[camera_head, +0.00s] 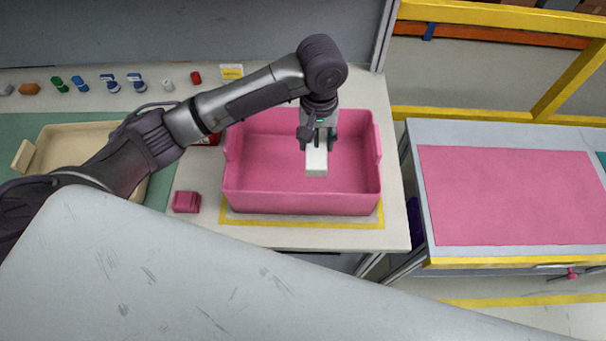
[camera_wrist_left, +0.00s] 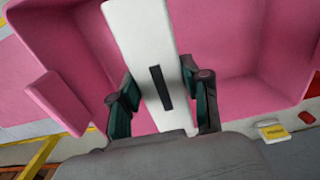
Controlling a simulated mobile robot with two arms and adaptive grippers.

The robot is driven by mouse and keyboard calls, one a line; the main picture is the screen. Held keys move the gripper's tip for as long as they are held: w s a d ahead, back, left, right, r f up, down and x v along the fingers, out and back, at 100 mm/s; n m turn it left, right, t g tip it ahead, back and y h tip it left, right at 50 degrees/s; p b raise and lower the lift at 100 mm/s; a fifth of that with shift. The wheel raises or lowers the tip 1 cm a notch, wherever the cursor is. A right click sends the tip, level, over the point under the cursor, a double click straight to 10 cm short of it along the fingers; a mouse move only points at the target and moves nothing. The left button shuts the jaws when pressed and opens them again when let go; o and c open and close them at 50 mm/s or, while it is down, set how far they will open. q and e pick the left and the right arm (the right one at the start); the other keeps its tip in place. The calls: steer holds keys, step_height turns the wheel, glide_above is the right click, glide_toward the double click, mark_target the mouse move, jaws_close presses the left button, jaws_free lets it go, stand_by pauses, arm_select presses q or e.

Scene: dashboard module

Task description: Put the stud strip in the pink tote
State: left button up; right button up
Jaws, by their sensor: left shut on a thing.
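My left gripper (camera_head: 318,138) is shut on a white block-like piece, which I take as the stud strip (camera_head: 316,163). The strip also shows in the left wrist view (camera_wrist_left: 142,40), long and white with a dark slot, between the two fingers (camera_wrist_left: 163,100). The pink tote (camera_head: 301,200) stands on the table, open at the top. In the head view the gripper and strip appear over the tote's opening; how high above its floor I cannot tell. The tote's visible floor is bare. My right gripper is not in view.
A beige tray (camera_head: 75,130) lies on a green mat at left, partly behind my arm. A small pink block (camera_head: 186,201) sits left of the tote. Several small coloured parts line the table's back. A side table with a pink mat (camera_head: 510,195) stands at right.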

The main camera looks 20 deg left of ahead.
arm_select(q)
steer(key=shift+w+f, duration=0.2)
steer(key=shift+f, duration=0.95)
step_height(320, 180, down, 9)
steer(key=shift+s+f+p, duration=0.1)
steer(key=shift+f+p, duration=0.05)
steer(key=shift+p, duration=0.3)
steer(key=o, duration=1.2)
steer(key=shift+f, duration=0.15)
step_height(320, 180, up, 12)
steer(key=shift+r+b, duration=0.15)
steer(key=shift+b, duration=0.35)
